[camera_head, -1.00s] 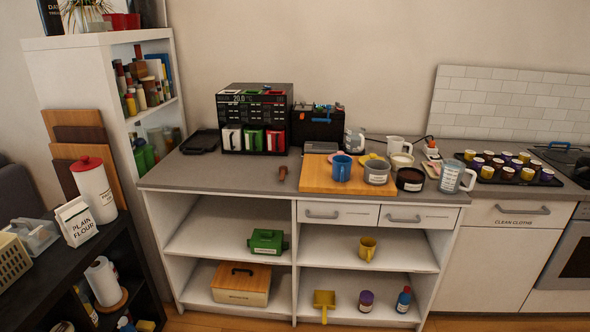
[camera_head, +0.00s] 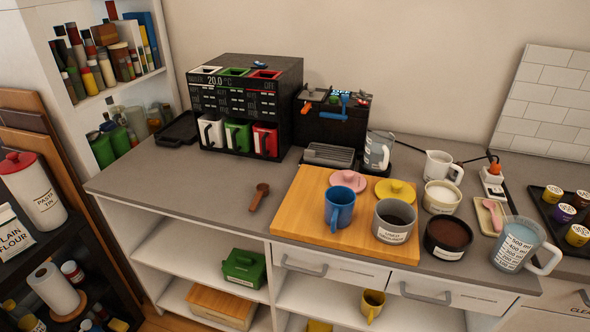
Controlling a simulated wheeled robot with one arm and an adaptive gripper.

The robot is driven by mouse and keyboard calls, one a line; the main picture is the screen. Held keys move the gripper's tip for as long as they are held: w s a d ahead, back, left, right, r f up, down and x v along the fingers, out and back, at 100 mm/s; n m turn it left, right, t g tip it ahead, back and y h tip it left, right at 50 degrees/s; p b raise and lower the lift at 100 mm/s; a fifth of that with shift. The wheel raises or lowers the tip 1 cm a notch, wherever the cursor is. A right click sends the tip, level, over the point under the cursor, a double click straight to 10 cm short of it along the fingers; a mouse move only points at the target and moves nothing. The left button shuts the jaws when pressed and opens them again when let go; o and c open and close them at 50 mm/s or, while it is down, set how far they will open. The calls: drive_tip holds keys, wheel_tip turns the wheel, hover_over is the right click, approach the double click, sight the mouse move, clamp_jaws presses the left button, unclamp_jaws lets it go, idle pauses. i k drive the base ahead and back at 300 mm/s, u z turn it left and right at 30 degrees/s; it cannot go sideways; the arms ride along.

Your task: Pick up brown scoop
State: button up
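A small brown scoop (camera_head: 259,196) lies on the grey countertop (camera_head: 205,205). It is left of the wooden board (camera_head: 285,215) and in front of the black dispenser machine (camera_head: 245,105). Its round bowl end points toward the back and its handle toward the front. Nothing covers it. My gripper is not in view.
The board holds a blue mug (camera_head: 339,208) and a grey canister (camera_head: 394,222). A dark-filled bowl (camera_head: 447,238) and a measuring jug (camera_head: 519,245) stand to its right. The counter around the scoop is clear. Open shelves below hold a green box (camera_head: 243,268).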

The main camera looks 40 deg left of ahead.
sight(259, 199)
drive_tip(key=i, duration=0.85)
drive_tip(key=u, duration=4.6)
